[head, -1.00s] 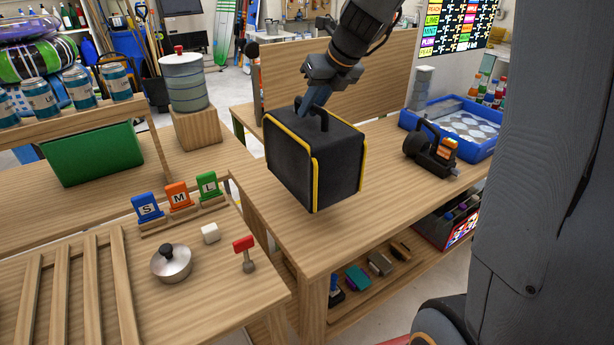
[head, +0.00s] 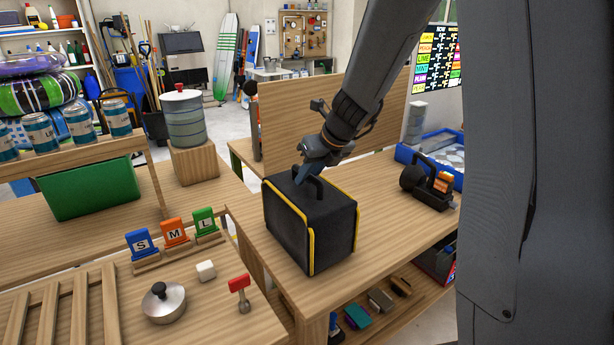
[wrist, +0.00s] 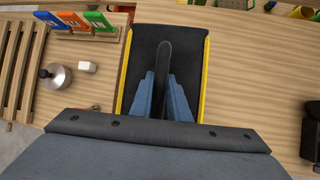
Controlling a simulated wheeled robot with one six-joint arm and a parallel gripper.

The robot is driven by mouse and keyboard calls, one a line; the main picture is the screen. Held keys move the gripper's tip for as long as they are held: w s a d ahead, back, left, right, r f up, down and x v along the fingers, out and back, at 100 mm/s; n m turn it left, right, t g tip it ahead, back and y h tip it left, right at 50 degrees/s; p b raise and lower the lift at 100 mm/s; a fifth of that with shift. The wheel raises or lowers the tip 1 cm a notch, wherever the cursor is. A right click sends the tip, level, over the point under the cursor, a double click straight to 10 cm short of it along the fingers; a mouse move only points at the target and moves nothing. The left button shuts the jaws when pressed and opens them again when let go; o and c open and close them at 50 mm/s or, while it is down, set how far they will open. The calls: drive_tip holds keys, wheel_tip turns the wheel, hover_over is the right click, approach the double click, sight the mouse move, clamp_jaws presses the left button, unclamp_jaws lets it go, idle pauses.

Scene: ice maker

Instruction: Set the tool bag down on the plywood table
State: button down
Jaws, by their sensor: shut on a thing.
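The tool bag (head: 310,226) is a black box-shaped bag with yellow edges and a dark top handle. In the head view it is upright over the near left part of the plywood table (head: 385,237). Its underside is at or very close to the tabletop; I cannot tell whether it touches. My gripper (head: 309,181) comes down from above and is shut on the bag's handle. In the wrist view the blue fingers (wrist: 167,97) lie on both sides of the handle (wrist: 162,65), with the bag's top (wrist: 185,45) below.
A black and orange power tool (head: 430,186) and a blue tray (head: 408,154) stand at the table's right. At left, the lower bench holds S, M and L signs (head: 173,235), a lidded pot (head: 164,303) and a red-headed tool (head: 240,292). A wooden panel (head: 335,122) stands behind the bag.

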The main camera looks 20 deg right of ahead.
drive_tip(key=c, duration=1.7)
unclamp_jaws()
drive_tip(key=shift+f, duration=0.1)
drive_tip(key=shift+s+d+r, duration=0.1)
drive_tip(key=shift+r, duration=0.35)
drive_tip(key=v, duration=1.1)
drive_tip(key=shift+s+d+r, duration=0.1)
drive_tip(key=shift+s, duration=0.1)
